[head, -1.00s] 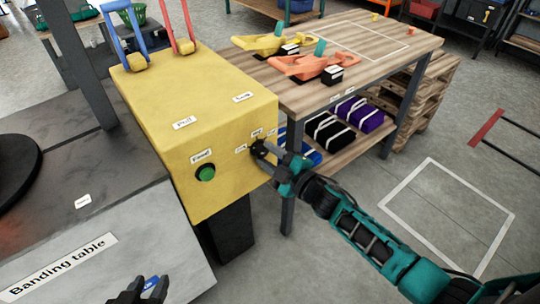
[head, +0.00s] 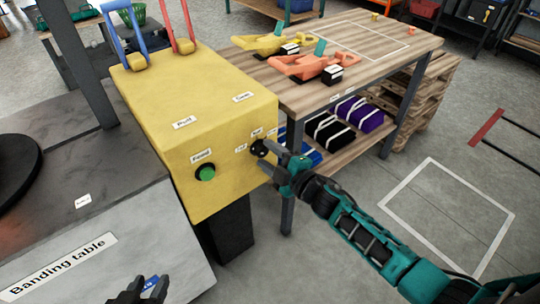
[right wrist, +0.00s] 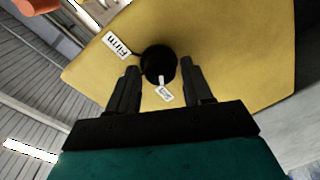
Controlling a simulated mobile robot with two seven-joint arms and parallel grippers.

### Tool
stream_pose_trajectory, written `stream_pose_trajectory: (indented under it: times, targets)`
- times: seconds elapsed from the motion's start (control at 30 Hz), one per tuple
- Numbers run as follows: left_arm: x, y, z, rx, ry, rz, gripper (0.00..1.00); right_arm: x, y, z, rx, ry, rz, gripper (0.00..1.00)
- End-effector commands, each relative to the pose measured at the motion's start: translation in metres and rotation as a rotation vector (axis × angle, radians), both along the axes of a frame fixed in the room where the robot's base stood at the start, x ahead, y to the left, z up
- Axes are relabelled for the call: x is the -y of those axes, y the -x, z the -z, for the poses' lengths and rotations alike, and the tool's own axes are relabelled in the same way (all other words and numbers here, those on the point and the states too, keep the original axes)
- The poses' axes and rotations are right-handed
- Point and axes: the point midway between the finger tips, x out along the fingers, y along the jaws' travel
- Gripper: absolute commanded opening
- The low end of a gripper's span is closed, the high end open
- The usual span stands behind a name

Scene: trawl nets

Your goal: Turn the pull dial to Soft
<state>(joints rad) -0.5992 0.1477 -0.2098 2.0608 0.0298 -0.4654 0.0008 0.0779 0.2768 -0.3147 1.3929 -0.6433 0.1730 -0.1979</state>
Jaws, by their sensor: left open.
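The pull dial is a black round knob (head: 258,148) on the front of the yellow machine (head: 185,125), right of a green button (head: 206,174). Small labels surround it, too small to read surely in the head view. In the right wrist view the dial (right wrist: 158,64) has a white mark directed toward a small white label (right wrist: 164,94); a "Firm" label (right wrist: 116,45) lies at upper left. My right gripper (head: 275,155) is open at the dial; its fingers (right wrist: 158,84) stand either side of the dial's lower edge, apart from it. My left gripper (head: 142,290) is open at the bottom edge, partly cut off.
The grey banding table (head: 110,255) lies at left. A wooden bench (head: 300,95) with yellow and orange tools stands behind the machine. Open floor (head: 340,265) lies to the right. Blue and red handles (head: 183,28) stand on the machine's top.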

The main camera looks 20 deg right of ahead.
Motion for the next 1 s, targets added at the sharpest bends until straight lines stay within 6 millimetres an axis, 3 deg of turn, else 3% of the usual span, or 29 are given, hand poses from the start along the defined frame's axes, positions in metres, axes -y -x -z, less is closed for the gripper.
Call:
stream_pose_trajectory:
  times: [0.13, 0.47, 1.0]
  targets:
    - [0.001, 0.0, 0.0, -0.001, 0.002, -0.002, 0.43, 0.0, 0.0, 0.0, 0.0, -0.001, 0.0, 0.64]
    - [0.001, 0.001, 0.001, -0.005, 0.001, -0.002, 0.43, 0.002, 0.005, -0.001, -0.001, -0.002, 0.0, 0.64]
    - [-0.007, 0.0, -0.007, 0.004, -0.015, -0.007, 0.43, 0.04, 0.097, -0.008, -0.003, -0.001, 0.0, 0.64]
